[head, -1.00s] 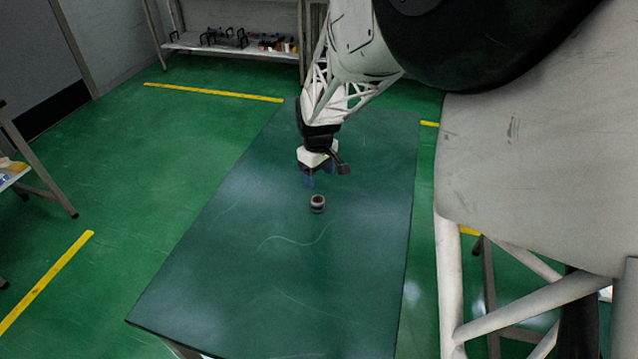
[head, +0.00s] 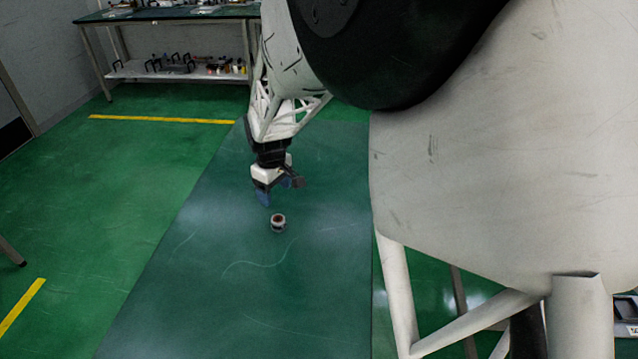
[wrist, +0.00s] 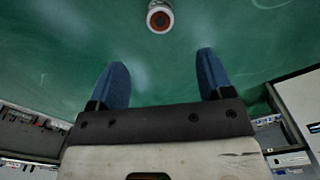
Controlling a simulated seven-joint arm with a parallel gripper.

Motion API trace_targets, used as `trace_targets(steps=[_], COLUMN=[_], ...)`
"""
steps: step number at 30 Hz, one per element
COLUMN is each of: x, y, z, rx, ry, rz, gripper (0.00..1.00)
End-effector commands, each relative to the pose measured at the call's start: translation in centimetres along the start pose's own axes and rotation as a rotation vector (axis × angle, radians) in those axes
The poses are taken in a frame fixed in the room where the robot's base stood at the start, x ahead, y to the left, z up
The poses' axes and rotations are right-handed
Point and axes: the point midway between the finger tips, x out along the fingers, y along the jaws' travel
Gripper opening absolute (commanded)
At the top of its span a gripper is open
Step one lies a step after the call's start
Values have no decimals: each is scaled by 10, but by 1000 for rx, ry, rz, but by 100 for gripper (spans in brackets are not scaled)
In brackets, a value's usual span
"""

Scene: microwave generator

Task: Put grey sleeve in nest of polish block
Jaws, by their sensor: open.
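A small round grey-white piece (head: 278,223) with a dark red-brown centre stands upright on the green table. It also shows at the top of the wrist view (wrist: 160,17), as a pale ring around a red-brown middle. I cannot tell whether it is the grey sleeve, the polish block, or both together. No second separate piece shows on the table. My gripper (head: 281,191) is just beyond the piece in the head view. Its two blue fingers are spread and empty in the wrist view (wrist: 162,62), apart from the piece, which lies beyond the fingertips.
The green table (head: 190,290) is otherwise bare, with pale curved scratches. A workbench (head: 165,15) with a loaded lower shelf (head: 180,72) stands at the back. Yellow lines (head: 160,120) mark the green floor to the left.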

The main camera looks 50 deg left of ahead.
Motion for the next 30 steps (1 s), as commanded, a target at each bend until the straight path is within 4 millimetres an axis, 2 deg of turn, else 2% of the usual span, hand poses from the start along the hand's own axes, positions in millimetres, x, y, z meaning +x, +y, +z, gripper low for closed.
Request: trace_targets(steps=[8,21,30], x=[6,32,33], y=[-1,-5,-5], z=[2,10,10], rx=[53,300,314], ry=[25,143,149], rz=[5,23,23], gripper=[74,74,74])
